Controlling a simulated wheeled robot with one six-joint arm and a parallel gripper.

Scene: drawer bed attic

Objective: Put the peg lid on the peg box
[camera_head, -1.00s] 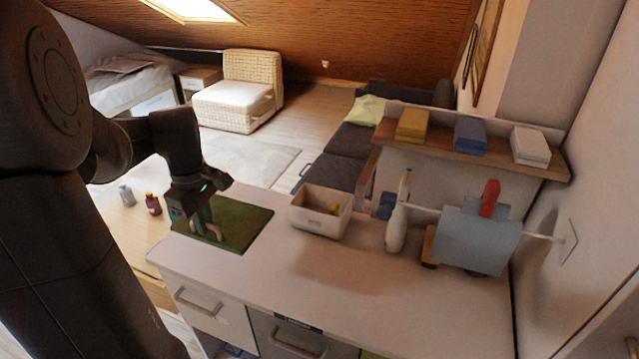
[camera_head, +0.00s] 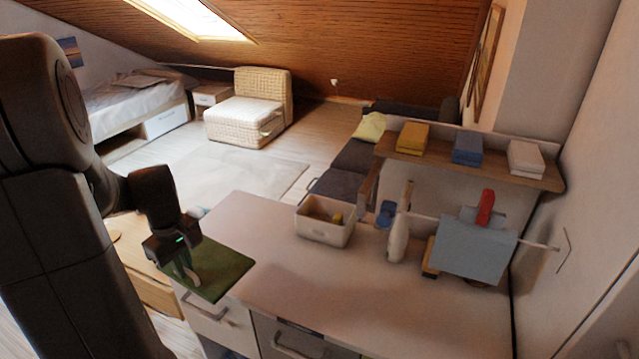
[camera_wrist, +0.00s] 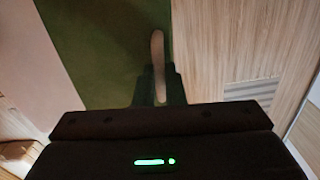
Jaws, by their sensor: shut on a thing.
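My gripper (camera_head: 182,266) points down over the left part of the green mat (camera_head: 222,268) on the white counter. It is shut on a thin, pale tan piece (camera_wrist: 158,52), which shows narrow and upright between the fingers in the wrist view. I cannot tell for sure that this is the peg lid. An open, pale box (camera_head: 325,238) stands on the counter right of the mat, with a small yellow thing (camera_head: 338,218) inside. It may be the peg box, but no label shows. My gripper is well left of it.
A white bottle (camera_head: 397,240), a blue item (camera_head: 385,213) and a grey-blue cloth (camera_head: 472,248) on a rail stand right of the box. A shelf (camera_head: 430,160) carries folded towels. The counter in front of the box is clear. A wooden surface (camera_wrist: 240,45) lies beyond the mat edge.

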